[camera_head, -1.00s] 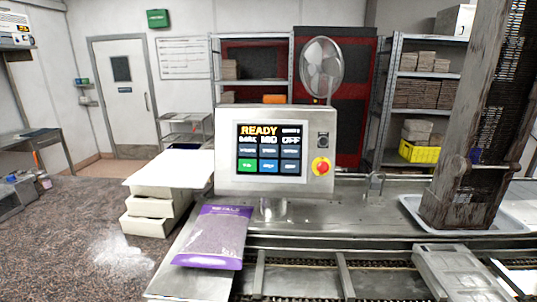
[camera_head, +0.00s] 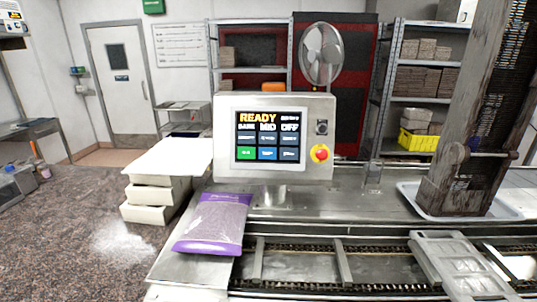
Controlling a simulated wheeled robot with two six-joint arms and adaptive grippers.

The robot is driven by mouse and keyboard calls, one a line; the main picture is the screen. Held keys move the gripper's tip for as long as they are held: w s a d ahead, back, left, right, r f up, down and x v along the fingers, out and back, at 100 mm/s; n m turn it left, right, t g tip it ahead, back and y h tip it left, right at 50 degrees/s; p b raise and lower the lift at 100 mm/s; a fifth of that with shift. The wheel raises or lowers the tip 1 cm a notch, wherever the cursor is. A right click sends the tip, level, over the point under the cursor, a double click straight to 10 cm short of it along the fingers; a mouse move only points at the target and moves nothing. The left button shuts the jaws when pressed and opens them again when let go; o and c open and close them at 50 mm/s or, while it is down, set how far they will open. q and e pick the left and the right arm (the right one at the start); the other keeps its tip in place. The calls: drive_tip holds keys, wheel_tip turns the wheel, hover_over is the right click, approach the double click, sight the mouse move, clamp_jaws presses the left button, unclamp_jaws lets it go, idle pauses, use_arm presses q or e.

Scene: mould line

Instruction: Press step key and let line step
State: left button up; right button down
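The control panel (camera_head: 226,150) stands on a short post at the back edge of the line, facing me. Its screen (camera_head: 271,134) reads READY, with DARK, MID and OFF below. Two rows of keys fill its lower half: a green key (camera_head: 246,153) at bottom left, a blue key (camera_head: 268,154) beside it, the others dark. The key labels are too small to read. A red stop button (camera_head: 320,153) on yellow sits at right. The line (camera_head: 300,266) has chains and crossbars, with a grey mould (camera_head: 455,262) at right. Neither gripper is in view.
A purple-edged bag (camera_head: 215,224) lies on the line's left end. A tall dark wooden tower (camera_head: 470,120) stands in a white tray (camera_head: 412,190) at right. A fan (camera_head: 321,58) is behind the panel.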

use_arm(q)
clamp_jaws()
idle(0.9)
